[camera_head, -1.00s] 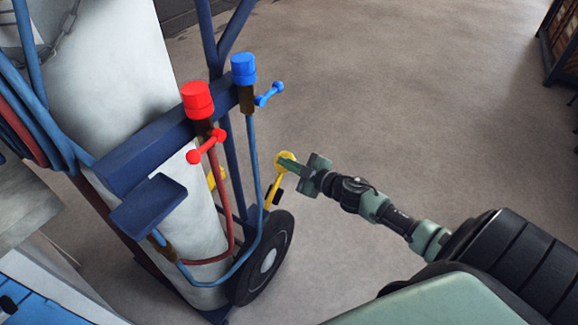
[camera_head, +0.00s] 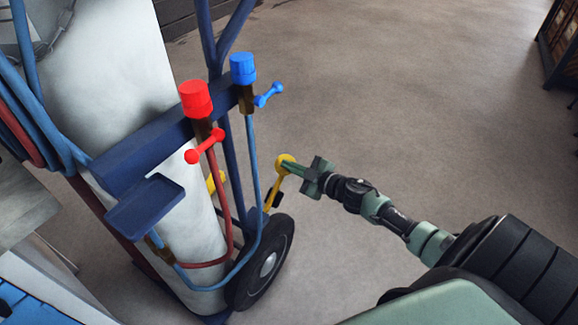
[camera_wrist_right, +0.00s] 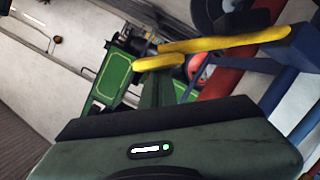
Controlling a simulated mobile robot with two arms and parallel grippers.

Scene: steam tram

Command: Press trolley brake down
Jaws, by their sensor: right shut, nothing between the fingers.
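The yellow brake lever (camera_head: 269,190) with a round end sticks out and up from the blue trolley (camera_head: 150,155), near its black wheel (camera_head: 265,262). A yellow bar (camera_wrist_right: 225,42) also crosses the right wrist view in front of the fingers. My right gripper (camera_head: 289,165) is shut and empty. Its fingertips are at the lever's round end, overlapping it in the head view; firm contact is hard to tell. The shut fingers also show in the wrist view (camera_wrist_right: 160,90). My left gripper is not in view.
The trolley carries a pale cylinder (camera_head: 125,75), a red-capped valve (camera_head: 195,99), a blue-capped valve (camera_head: 242,68) and hoses close to the lever. A dark shelf (camera_head: 560,45) stands far right. The floor (camera_head: 400,90) between is clear.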

